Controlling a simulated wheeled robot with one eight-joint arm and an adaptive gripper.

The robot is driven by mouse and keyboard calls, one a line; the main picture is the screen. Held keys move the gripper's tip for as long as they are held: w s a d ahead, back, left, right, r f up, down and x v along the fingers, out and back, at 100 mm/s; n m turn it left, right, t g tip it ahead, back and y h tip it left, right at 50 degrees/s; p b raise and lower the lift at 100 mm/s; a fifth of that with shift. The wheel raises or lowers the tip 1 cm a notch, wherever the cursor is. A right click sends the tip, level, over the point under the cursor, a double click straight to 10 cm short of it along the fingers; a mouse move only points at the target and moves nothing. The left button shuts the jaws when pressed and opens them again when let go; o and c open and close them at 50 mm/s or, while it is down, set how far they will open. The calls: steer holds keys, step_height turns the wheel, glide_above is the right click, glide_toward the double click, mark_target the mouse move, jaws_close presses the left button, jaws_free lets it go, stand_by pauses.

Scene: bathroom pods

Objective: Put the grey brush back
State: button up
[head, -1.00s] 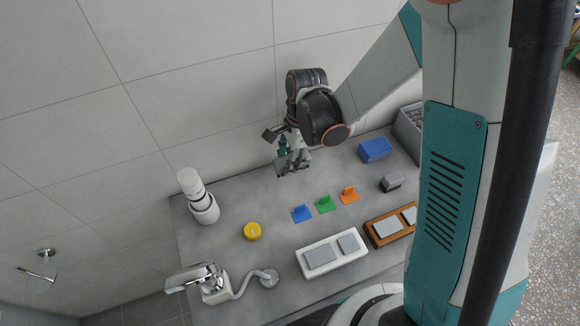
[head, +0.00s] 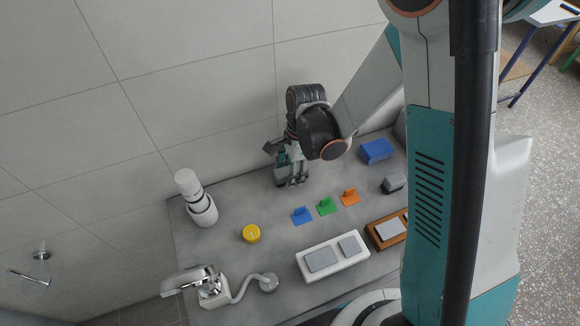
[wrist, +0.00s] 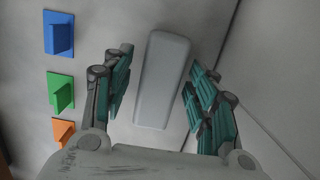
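A long light grey block with rounded corners (wrist: 163,80), apparently the grey brush, lies on the grey counter in the wrist view. No bristles show. My gripper (head: 292,184) is low over the counter near the wall in the head view, where its fingers mostly hide this block. In the wrist view my gripper (wrist: 163,98) has its green-padded fingers apart, one on each side of the block. Narrow gaps show between the pads and the block. A smaller grey block with a dark side (head: 393,183) stands to the right on the counter.
Blue (head: 301,215), green (head: 326,206) and orange hooks (head: 349,196) lie in front of my gripper. A blue block (head: 376,151) is to the right. The tiled wall is close behind.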

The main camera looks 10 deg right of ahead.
steer(key=s+d+r+n+t+p, duration=0.2)
steer(key=d+r+n, duration=0.15)
steer(key=r, duration=0.75)
steer(key=s+d+r+n+t+p, duration=0.1)
steer(key=s+d+r+n+p, duration=0.2)
steer(key=r, duration=0.9)
steer(key=s+d+r+n+t+h, duration=0.1)
steer(key=s+d+r+n+t, duration=0.3)
steer(key=s+d+n, duration=0.4)
steer(key=shift+r+t+h+b, duration=0.3)
steer(key=shift+r+h+b, duration=0.1)
steer(key=shift+r, duration=0.3)
